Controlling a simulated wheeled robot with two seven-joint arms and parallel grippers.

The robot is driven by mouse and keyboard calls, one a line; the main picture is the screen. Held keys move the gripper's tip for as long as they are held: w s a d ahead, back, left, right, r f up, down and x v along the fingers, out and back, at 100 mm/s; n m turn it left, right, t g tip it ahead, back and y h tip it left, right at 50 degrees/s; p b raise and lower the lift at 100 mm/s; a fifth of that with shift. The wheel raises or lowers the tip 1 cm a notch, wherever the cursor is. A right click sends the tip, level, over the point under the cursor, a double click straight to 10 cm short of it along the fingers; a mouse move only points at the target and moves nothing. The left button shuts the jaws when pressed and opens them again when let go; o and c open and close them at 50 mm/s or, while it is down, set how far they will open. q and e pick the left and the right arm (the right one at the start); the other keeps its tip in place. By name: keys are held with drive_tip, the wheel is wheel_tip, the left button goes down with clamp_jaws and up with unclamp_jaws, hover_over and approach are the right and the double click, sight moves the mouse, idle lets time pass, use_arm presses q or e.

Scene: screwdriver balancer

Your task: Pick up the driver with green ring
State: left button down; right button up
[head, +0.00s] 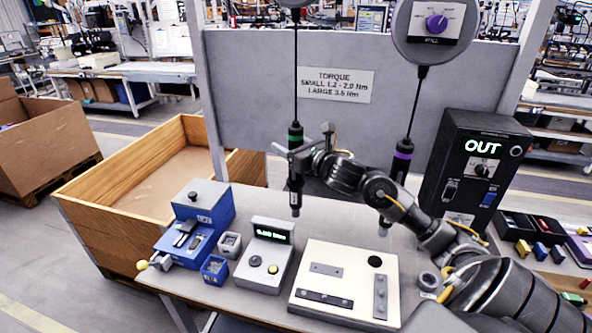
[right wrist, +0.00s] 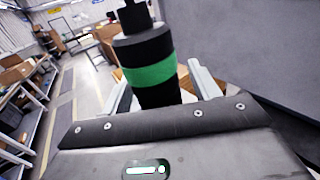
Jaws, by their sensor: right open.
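The driver with the green ring (head: 295,170) hangs upright on a cable in the middle of the head view. Its black body and green band (right wrist: 150,75) fill the middle of the right wrist view. My right gripper (head: 298,148) is open at the height of the green ring. Its two fingers stand on either side of the driver in the right wrist view, with gaps visible, so the jaws are not closed on it. A second driver with a purple ring (head: 402,158) hangs to the right, partly behind my right arm. My left gripper is not in view.
A sign panel (head: 450,88) stands behind the drivers. Below are a blue fixture (head: 205,205), a grey display box (head: 264,262) and a white plate with metal bars (head: 340,258). A black OUT box (head: 470,165) stands right. A wooden crate (head: 105,238) is at left.

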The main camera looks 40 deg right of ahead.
drive_tip(key=shift+r, duration=0.1)
clamp_jaws()
idle(0.3)
